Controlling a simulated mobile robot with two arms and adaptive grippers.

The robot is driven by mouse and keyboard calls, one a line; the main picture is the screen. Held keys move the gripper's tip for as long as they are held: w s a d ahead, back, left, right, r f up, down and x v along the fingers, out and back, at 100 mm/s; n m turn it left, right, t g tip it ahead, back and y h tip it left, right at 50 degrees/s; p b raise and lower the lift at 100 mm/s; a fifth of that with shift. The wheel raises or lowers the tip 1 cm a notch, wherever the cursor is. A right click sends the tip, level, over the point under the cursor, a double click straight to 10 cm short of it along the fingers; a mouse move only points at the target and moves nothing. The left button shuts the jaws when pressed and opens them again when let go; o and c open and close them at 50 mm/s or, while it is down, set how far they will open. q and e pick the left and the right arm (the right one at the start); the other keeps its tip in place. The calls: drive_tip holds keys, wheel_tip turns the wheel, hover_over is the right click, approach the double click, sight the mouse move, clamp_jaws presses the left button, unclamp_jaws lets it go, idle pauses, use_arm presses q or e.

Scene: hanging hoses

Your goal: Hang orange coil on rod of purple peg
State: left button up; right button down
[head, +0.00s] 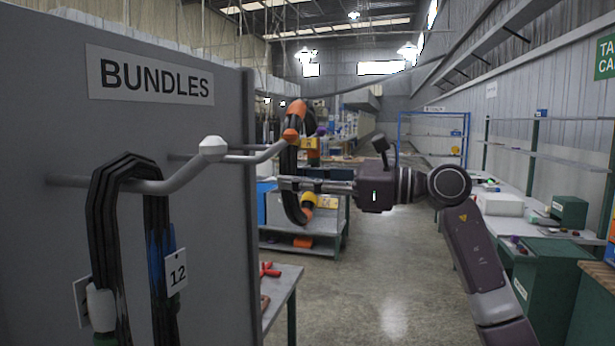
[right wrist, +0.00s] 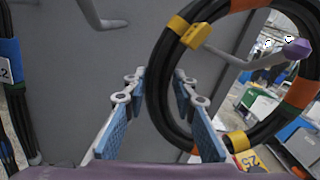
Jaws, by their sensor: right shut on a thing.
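The orange coil is a black hose ring with orange and yellow bands (head: 289,170); it also shows in the right wrist view (right wrist: 158,100). It hangs upright beside the board. My right gripper (head: 285,184) is shut on the ring's near side, and its blue-padded fingers (right wrist: 158,92) straddle the hose in the wrist view. The purple peg (right wrist: 297,48) shows its purple tip and grey rod within and across the ring opening. I cannot tell whether the rod passes through. In the head view the purple tip (head: 321,131) shows just right of the coil. My left gripper is not in view.
A grey board (head: 215,250) marked BUNDLES stands at left. A white-tipped peg (head: 212,148) on it holds a black bundle (head: 105,220) tagged 12. An orange-tipped peg (head: 291,135) overlaps the coil in the head view. A wide floor aisle (head: 390,290) lies to the right.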

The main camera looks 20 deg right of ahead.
drive_tip(key=w+a+f+b, duration=0.1)
drive_tip(key=w+a+f, duration=0.2)
drive_tip(key=a+f, duration=0.1)
drive_tip(key=shift+a, duration=0.35)
idle(0.7)
